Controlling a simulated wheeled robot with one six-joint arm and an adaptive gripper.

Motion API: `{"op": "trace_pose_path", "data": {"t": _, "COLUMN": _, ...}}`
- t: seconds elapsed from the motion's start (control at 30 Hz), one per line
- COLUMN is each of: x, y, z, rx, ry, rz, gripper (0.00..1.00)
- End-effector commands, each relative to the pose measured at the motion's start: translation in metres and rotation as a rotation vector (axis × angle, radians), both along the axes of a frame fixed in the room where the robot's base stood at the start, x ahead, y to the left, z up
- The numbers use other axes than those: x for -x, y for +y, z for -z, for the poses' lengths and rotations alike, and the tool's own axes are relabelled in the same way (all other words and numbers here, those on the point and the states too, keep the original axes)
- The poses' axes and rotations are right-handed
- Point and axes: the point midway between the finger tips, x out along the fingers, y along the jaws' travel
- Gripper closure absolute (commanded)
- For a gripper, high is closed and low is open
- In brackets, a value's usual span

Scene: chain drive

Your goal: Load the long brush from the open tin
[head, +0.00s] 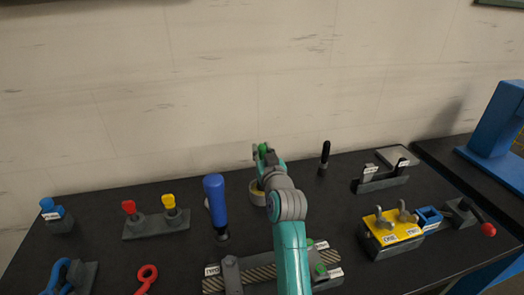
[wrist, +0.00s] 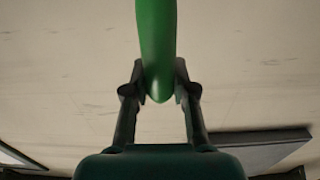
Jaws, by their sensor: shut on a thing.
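My gripper (head: 262,153) is raised near the back middle of the black table, with its fingers against the pale wall in the head view. It is shut on a green handle (head: 263,148). In the wrist view the smooth, tapered green handle (wrist: 156,45) runs from the top edge down between the two fingertips (wrist: 159,82). The brush end is not in sight, so its length cannot be told. A pale yellowish round tin (head: 257,194) stands below the gripper, partly hidden by my arm. Whether anything is in it cannot be seen.
A blue upright handle (head: 214,195) stands left of the tin; a black one (head: 325,155) stands right. A striped fixture (head: 255,275) lies in front. A yellow-topped block (head: 393,228) is at right, red and yellow knobs (head: 150,206) at left.

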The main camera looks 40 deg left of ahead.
Motion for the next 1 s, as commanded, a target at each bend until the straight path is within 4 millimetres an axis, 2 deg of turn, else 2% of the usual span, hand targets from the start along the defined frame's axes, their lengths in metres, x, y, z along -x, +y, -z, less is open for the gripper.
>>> {"op": "trace_pose_path", "data": {"t": 1.0, "x": 0.0000, "y": 0.0000, "z": 0.0077, "rx": 0.000, "ry": -0.001, "rz": 0.000, "gripper": 1.00}}
